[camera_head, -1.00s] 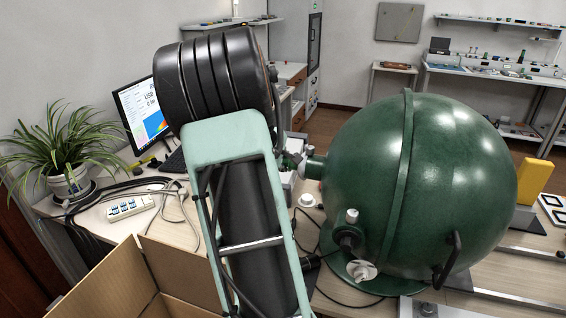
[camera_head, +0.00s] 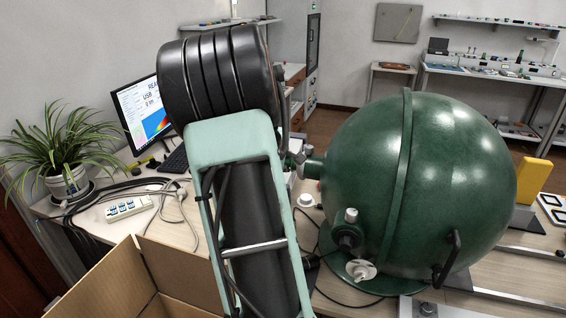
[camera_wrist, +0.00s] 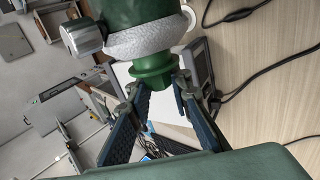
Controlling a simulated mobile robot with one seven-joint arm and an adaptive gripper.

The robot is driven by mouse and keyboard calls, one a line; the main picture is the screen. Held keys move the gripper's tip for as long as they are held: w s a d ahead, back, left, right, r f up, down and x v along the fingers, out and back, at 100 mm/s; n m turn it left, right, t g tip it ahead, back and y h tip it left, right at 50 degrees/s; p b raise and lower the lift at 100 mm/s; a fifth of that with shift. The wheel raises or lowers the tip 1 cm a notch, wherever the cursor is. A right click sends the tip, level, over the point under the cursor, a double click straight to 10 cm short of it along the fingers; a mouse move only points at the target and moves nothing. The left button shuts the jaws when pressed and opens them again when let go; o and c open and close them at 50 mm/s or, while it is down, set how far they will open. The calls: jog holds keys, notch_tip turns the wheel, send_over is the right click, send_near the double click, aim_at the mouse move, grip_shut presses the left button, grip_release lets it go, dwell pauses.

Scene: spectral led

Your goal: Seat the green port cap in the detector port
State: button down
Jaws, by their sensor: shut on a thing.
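The green port cap (camera_wrist: 153,68) is a flanged green piece in the wrist view. My gripper (camera_wrist: 158,84) is shut on its narrower lower part, with a blue-grey finger on each side. The cap's upper end meets the pale, rough-looking rim of the detector port (camera_wrist: 145,42), at the end of a green neck. Whether the cap is inside the port or only against it I cannot tell. In the head view the port (camera_head: 314,167) sticks out from the left of the big green sphere (camera_head: 450,190). My arm hides most of the gripper there.
A metal knob (camera_wrist: 83,37) sits beside the port. A white fitting (camera_head: 361,270) and cables lie near the sphere's base. A cardboard box (camera_head: 115,285) stands front left. A monitor (camera_head: 145,110), plant (camera_head: 62,150) and power strip (camera_head: 129,208) occupy the left of the bench.

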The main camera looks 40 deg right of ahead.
jog(key=shift+s+d, duration=0.4)
jog(key=shift+s, duration=0.4)
jog(key=shift+s+d, duration=0.1)
jog(key=shift+s, duration=0.1)
dwell(0.8)
jog(key=shift+s+d, duration=0.25)
jog(key=shift+s, duration=0.2)
jog(key=shift+s, duration=0.1)
jog(key=c, duration=1.7)
grip_release()
jog(key=shift+d, duration=0.1)
jog(key=shift+a+r, duration=0.45)
jog(key=v, duration=1.1)
jog(key=shift+s+f, duration=0.1)
jog(key=shift+s, duration=0.05)
